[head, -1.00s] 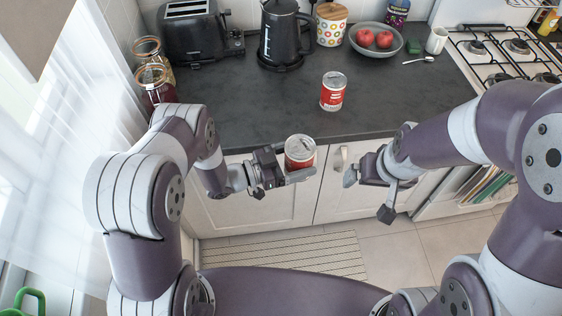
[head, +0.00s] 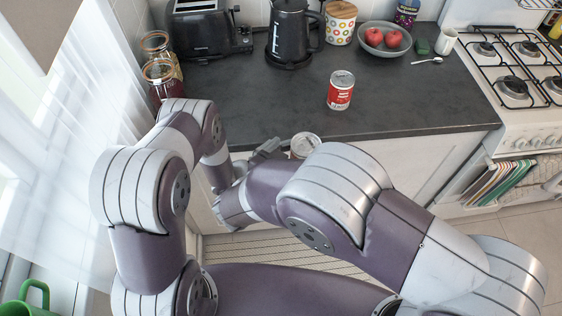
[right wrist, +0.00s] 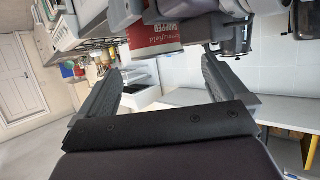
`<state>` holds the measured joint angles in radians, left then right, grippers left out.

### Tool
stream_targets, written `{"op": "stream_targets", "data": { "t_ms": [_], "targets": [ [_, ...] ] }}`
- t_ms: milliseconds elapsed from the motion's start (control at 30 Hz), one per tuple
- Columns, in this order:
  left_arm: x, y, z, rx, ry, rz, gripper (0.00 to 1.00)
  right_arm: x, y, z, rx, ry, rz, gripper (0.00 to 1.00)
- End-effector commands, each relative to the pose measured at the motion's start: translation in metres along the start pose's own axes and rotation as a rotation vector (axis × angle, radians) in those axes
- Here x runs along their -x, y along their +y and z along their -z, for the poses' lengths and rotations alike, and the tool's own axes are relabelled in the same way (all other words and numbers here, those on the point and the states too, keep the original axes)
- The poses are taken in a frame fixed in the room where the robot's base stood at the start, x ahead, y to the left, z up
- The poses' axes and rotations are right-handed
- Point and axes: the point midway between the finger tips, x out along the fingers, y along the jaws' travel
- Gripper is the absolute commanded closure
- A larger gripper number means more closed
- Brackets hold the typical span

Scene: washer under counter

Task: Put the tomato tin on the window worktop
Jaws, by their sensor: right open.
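A red and white tin (head: 304,144) is in the air in front of the dark worktop (head: 420,110); only its top shows past my right arm in the head view. In the right wrist view its red label (right wrist: 182,32) reads "CHOPPED". My left gripper (right wrist: 234,36) holds the tin; its fingers are largely hidden. My right gripper (right wrist: 160,70) is open and empty, with the tin just beyond its fingertips. A second red and white tin (head: 340,92) stands upright on the dark worktop. A pale surface by the window shows only at the lower left edge.
A toaster (head: 208,30), kettle (head: 288,30), lidded pot (head: 340,24) and bowl of red fruit (head: 372,46) line the back. Jars (head: 163,80) stand at left, the hob (head: 515,75) at right. A green mug (head: 36,294) is at lower left. The worktop's middle right is clear.

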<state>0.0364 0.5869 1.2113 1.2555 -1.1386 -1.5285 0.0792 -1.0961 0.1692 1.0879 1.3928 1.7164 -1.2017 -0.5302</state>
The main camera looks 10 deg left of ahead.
Motion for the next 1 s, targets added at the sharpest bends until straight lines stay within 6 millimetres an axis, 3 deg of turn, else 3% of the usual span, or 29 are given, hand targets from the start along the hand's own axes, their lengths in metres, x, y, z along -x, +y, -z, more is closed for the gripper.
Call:
{"op": "stream_targets", "data": {
  "t_ms": [100, 300, 633, 667, 833, 867, 900, 933, 1000],
  "targets": [
    [0.0, 0.0, 0.001, -0.001, 0.002, 0.0, 0.68, -0.028, 0.001, 0.0, -0.001, 0.0, -0.004, 0.0],
    [0.0, 0.0, 0.001, -0.001, 0.002, 0.0, 0.68, -0.057, 0.0, 0.0, -0.001, -0.001, -0.001, 0.0],
    [0.0, 0.0, 0.001, -0.001, 0.002, 0.0, 0.68, -0.063, -0.001, 0.0, -0.001, -0.001, 0.002, 0.0],
    [0.0, 0.0, 0.001, -0.001, 0.002, 0.0, 0.68, -0.063, -0.001, 0.0, -0.001, -0.001, 0.002, 0.06],
    [0.0, 0.0, 0.001, -0.002, 0.002, -0.001, 0.68, -0.063, -0.001, 0.001, -0.002, -0.001, 0.004, 0.62],
    [0.0, 0.0, 0.001, -0.002, 0.002, -0.002, 0.68, -0.063, -0.001, 0.001, -0.002, -0.001, 0.004, 0.68],
    [0.0, 0.0, 0.001, -0.002, 0.002, -0.002, 0.07, -0.062, -0.002, 0.002, -0.003, 0.0, 0.006, 0.68],
    [-0.001, 0.0, 0.001, -0.002, 0.002, -0.002, 0.0, -0.062, -0.002, 0.002, -0.004, 0.0, 0.006, 0.68],
    [0.0, 0.0, 0.001, -0.001, 0.002, -0.002, 0.0, -0.063, -0.002, 0.002, -0.003, 0.0, 0.005, 0.69]
  ]
}}
